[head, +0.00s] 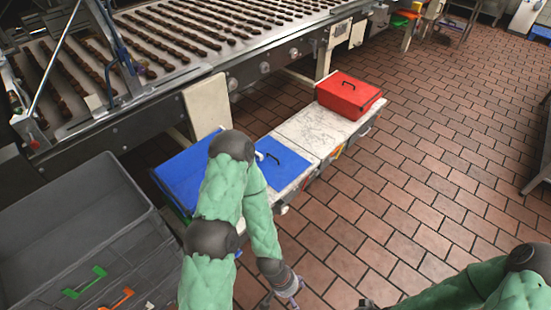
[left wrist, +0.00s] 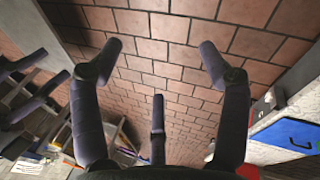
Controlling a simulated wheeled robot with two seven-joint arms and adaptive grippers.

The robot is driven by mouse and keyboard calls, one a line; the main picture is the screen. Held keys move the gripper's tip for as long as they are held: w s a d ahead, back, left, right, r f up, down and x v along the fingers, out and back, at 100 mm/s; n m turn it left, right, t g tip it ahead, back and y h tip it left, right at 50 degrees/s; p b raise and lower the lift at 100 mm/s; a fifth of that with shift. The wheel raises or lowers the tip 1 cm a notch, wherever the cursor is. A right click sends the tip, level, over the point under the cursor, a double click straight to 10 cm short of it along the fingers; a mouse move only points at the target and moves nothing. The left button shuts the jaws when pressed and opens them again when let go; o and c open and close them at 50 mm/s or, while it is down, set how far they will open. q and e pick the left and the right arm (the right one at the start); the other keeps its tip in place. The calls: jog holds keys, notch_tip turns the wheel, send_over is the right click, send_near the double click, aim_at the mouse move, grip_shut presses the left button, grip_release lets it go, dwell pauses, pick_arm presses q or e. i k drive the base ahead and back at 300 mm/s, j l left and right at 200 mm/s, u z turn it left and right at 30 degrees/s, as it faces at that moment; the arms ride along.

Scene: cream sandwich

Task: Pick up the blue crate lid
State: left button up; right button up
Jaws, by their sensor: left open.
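A blue lid (head: 284,165) with a dark handle lies on the low white-topped bench, right of my left arm in the head view. More blue surface (head: 180,170) shows left of the arm; my arm hides whether the two join. In the left wrist view the blue lid (left wrist: 285,132) and its handle are at the right edge, outside the fingers. My left gripper (head: 283,298) is low at the bottom edge, in front of the bench and apart from the lid. Its fingers (left wrist: 160,60) are spread and empty over brick floor. A small dark part at the bottom edge may be my right gripper (head: 366,304).
A red crate (head: 348,93) sits at the bench's far end, past a bare marbled top (head: 312,128). A large grey bin (head: 70,210) stands at the left. The conveyor (head: 150,60) runs behind. Brick floor (head: 420,170) is open to the right.

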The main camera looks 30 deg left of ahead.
aim_at(280, 166)
jog(key=u, duration=1.65)
jog(key=i+l, duration=0.25)
jog(key=i+l+u, duration=0.15)
jog(key=l, duration=0.25)
jog(key=i+l, duration=0.25)
jog(key=i+l+u, duration=0.1)
jog(key=i+l, duration=0.15)
jog(key=l, duration=0.2)
jog(key=i+l, duration=0.2)
jog(key=l, duration=0.15)
jog(key=i+l+u, duration=0.15)
jog(key=l, duration=0.25)
jog(key=i+l, duration=0.2)
jog(key=l, duration=0.2)
